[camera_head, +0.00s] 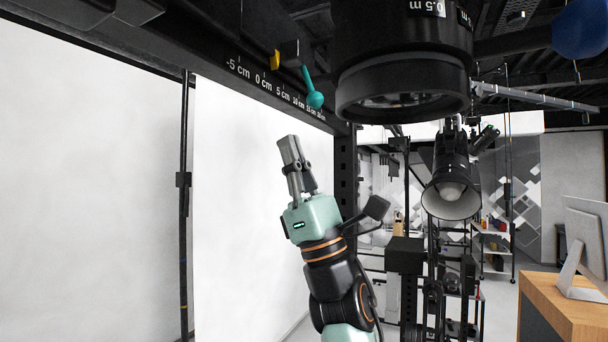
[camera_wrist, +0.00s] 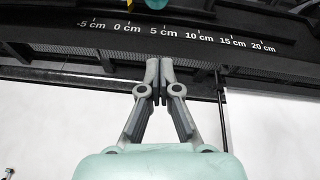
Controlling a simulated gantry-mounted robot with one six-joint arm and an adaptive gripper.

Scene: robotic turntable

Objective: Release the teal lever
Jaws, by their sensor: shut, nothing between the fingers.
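The teal lever (camera_head: 314,97) hangs from the dark overhead beam in the head view, with its rounded knob tilted down and to the right. Its teal end also shows at the top edge of the wrist view (camera_wrist: 157,3), mostly cut off. My gripper (camera_head: 291,140) points up below the beam in the head view. It is shut and empty, apart from the lever and below it. In the wrist view my gripper (camera_wrist: 159,65) shows its two grey fingers together, under the scale. The lever's base is partly hidden by a dark block.
A scale in centimetres (camera_head: 265,83) runs along the beam. A yellow piece (camera_head: 275,60) sits left of the lever. A large black lens-like housing (camera_head: 400,90) hangs to the right, with a lamp (camera_head: 452,195) below it. White panels stand behind on the left.

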